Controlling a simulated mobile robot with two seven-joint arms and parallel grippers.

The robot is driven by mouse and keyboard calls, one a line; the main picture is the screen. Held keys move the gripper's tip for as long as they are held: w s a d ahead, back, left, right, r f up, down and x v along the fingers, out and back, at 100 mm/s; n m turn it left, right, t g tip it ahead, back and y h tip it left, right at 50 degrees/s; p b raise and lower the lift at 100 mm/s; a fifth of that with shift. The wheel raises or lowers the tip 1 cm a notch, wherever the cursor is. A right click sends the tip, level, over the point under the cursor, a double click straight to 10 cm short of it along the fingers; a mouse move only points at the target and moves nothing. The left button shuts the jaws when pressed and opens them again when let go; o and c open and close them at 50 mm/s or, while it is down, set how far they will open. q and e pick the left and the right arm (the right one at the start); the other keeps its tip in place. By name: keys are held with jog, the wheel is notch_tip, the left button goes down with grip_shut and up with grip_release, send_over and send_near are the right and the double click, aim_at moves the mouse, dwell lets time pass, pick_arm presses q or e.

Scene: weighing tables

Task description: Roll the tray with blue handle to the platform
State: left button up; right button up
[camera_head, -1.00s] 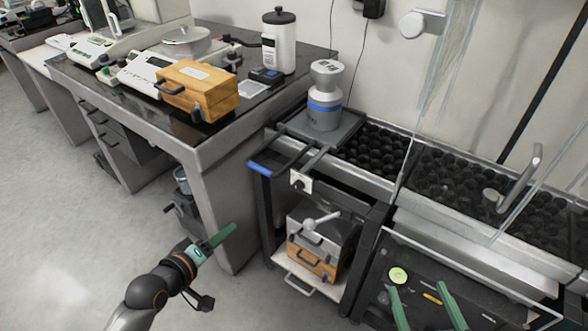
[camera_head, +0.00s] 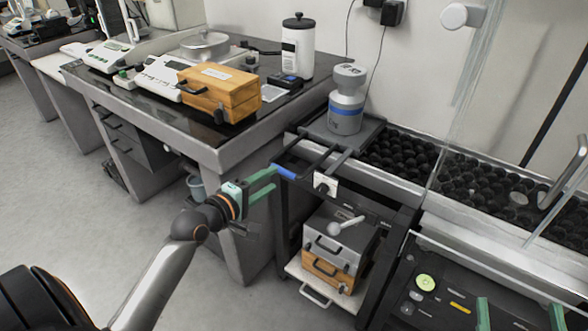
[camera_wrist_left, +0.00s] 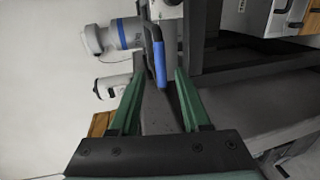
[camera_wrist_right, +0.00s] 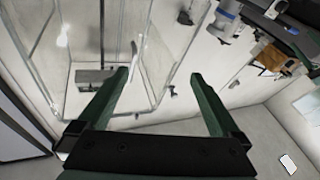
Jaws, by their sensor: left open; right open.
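The tray (camera_head: 368,133) is a dark plate on a black stand, with a blue handle (camera_head: 284,172) at its front left. A grey cylindrical weight with a blue band (camera_head: 346,112) stands on it. My left gripper (camera_head: 274,181) is open, with its green fingertips at the blue handle. In the left wrist view the blue handle (camera_wrist_left: 159,62) lies between the open fingers, just ahead of their tips; contact cannot be told. My right gripper (camera_head: 520,318) is open at the lower right edge. In the right wrist view it (camera_wrist_right: 158,75) is empty.
A platform with rows of black balls (camera_head: 400,152) runs right from the tray, behind a clear panel. A table with a wooden box (camera_head: 222,92) and a white canister (camera_head: 298,50) stands to the left. Below the tray, a shelf holds cases (camera_head: 335,245).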

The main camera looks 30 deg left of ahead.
aim_at(286, 171)
pick_arm(q)
jog(key=b+x, duration=0.2)
jog(key=x, duration=0.7)
jog(key=shift+s+f, duration=0.1)
jog(key=shift+w+d+b, duration=0.1)
jog(key=shift+w+b, duration=0.2)
jog(key=shift+w, duration=0.1)
pick_arm(e)
jog(key=s+r+n+t+y, duration=0.1)
jog(key=s+r+n+y, duration=0.2)
jog(key=r, duration=0.3)
jog(key=s+a+r+n+t+y, duration=0.1)
jog(key=s+r+n+y, duration=0.2)
jog(key=r+y, duration=0.2)
jog(key=shift+s+a+r+n+y, duration=0.2)
jog(key=shift+s+r+n+y, duration=0.1)
jog(key=shift+s+r, duration=0.1)
pick_arm(q)
grip_shut()
pick_arm(e)
jog(key=shift+f, duration=0.1)
